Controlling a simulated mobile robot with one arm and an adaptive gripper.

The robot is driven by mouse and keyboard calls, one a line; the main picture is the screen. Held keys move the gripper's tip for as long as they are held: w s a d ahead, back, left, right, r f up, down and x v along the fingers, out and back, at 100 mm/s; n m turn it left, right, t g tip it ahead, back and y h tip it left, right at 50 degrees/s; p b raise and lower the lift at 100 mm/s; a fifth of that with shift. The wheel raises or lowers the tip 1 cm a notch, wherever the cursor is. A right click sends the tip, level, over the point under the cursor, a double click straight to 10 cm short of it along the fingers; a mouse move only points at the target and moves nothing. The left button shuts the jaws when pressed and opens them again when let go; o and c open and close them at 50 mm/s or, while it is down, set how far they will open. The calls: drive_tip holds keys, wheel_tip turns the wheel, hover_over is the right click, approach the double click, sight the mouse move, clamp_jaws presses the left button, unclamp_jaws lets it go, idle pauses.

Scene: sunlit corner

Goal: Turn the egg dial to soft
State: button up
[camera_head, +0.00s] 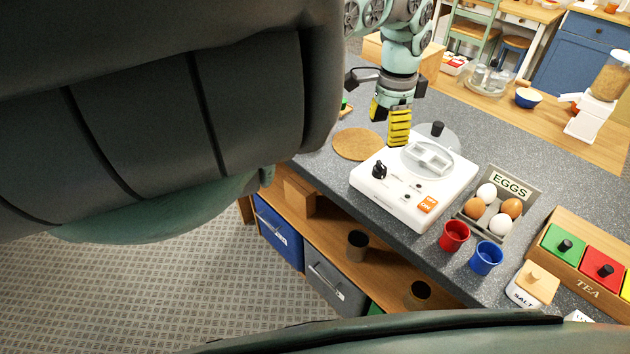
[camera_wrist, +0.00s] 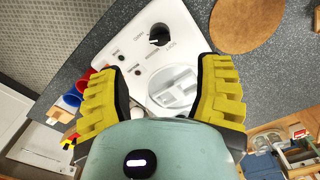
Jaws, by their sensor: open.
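The white egg cooker (camera_head: 405,208) stands on the grey speckled counter. Its black dial (camera_head: 379,169) is on the top panel, towards the left end; an orange switch (camera_head: 428,205) is at the front right corner. In the wrist view the dial (camera_wrist: 159,36) is ahead of my fingers with small labels around it, too small to read surely. I cannot tell its setting. My gripper (camera_head: 388,121) is open and empty above the back of the cooker, apart from the dial. In the wrist view its yellow fingers (camera_wrist: 160,72) spread either side of the cooker's tray.
A clear lid with a black knob (camera_head: 437,129) is behind the cooker. A round cork mat (camera_head: 358,144) lies left. To the right are an egg holder (camera_head: 513,174) with eggs, a red cup (camera_head: 454,235), a blue cup (camera_head: 486,258) and a salt box (camera_head: 532,284).

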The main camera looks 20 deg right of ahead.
sight(382, 165)
drive_tip(key=f, duration=0.4)
drive_tip(key=f+p, duration=0.1)
drive_tip(key=f, duration=0.4)
drive_tip(key=shift+s+d+f, duration=0.15)
drive_tip(key=shift+d+f, duration=0.05)
drive_tip(key=shift+f, duration=0.1)
drive_tip(key=shift+a+f, duration=0.1)
drive_tip(key=shift+f, duration=0.75)
drive_tip(key=shift+o, duration=0.4)
clamp_jaws()
